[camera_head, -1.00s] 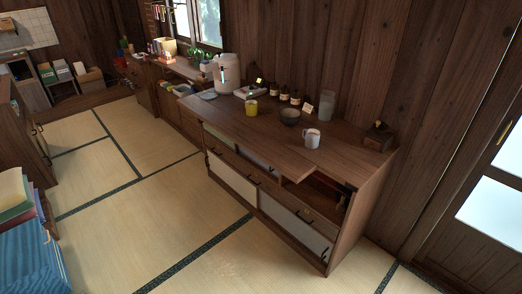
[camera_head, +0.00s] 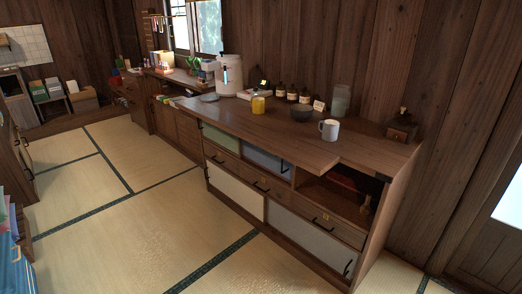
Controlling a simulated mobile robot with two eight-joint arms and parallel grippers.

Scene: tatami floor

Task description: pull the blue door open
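The blue door (camera_head: 267,160) is a pale blue panel in the upper row of the wooden cabinet (camera_head: 300,145), under the overhanging top. A dark handle (camera_head: 285,167) stands near its right edge. A green panel (camera_head: 220,138) is to its left, and an open compartment (camera_head: 335,193) with dark reddish contents is to its right. The cabinet top partly shades the blue door. Neither of my grippers is in view.
Drawers (camera_head: 262,185) and pale lower doors (camera_head: 235,190) are below. A white mug (camera_head: 329,130), a dark bowl (camera_head: 303,117), a yellow cup (camera_head: 258,105) and bottles stand on top. Tatami floor (camera_head: 150,235) in front is clear. Books (camera_head: 15,235) are at the left edge.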

